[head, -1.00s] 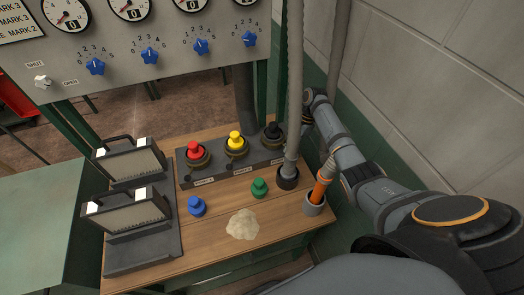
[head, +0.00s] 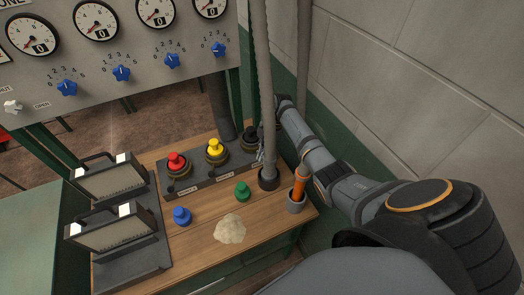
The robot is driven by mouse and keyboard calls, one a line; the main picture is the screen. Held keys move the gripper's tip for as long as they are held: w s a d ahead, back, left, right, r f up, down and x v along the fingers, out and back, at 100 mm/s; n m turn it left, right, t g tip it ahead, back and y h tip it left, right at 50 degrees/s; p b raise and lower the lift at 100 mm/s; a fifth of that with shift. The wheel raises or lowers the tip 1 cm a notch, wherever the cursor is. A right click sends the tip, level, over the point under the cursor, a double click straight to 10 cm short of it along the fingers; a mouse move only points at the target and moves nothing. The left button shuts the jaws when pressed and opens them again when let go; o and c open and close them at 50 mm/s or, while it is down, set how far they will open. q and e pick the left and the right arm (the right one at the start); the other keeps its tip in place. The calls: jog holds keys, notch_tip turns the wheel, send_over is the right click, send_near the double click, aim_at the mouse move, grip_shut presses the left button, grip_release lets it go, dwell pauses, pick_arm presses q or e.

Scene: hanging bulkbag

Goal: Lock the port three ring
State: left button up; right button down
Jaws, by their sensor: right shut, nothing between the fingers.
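A dark port block (head: 205,176) on the wooden table carries a red plug (head: 176,161), a yellow plug (head: 215,147) and a black plug (head: 249,133), each with a ring at its base. The black plug is at the block's right end. The ring around it is mostly hidden, so I cannot tell if it is locked. My right gripper (head: 259,156) is shut and empty, just in front and to the right of the black plug, partly behind the grey hose. I cannot tell whether it touches the ring. My left gripper is not in view.
The grey hose (head: 264,90) hangs down into a dark cup (head: 268,179) close to my right gripper. An orange-handled tool (head: 299,184) stands in a grey holder. A green plug (head: 242,190), a blue plug (head: 182,214) and a pale powder heap (head: 230,229) sit in front.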

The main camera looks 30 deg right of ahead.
pick_arm(q)
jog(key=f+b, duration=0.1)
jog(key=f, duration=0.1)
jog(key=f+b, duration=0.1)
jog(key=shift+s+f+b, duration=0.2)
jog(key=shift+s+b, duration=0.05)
jog(key=shift+b, duration=0.05)
pick_arm(e)
jog(key=v, duration=0.9)
jog(key=shift+w+d+r, duration=0.2)
jog(key=shift+w+r, duration=0.1)
jog(key=shift+w, duration=0.05)
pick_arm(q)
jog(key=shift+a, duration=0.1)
pick_arm(e)
jog(key=shift+s+a, duration=0.1)
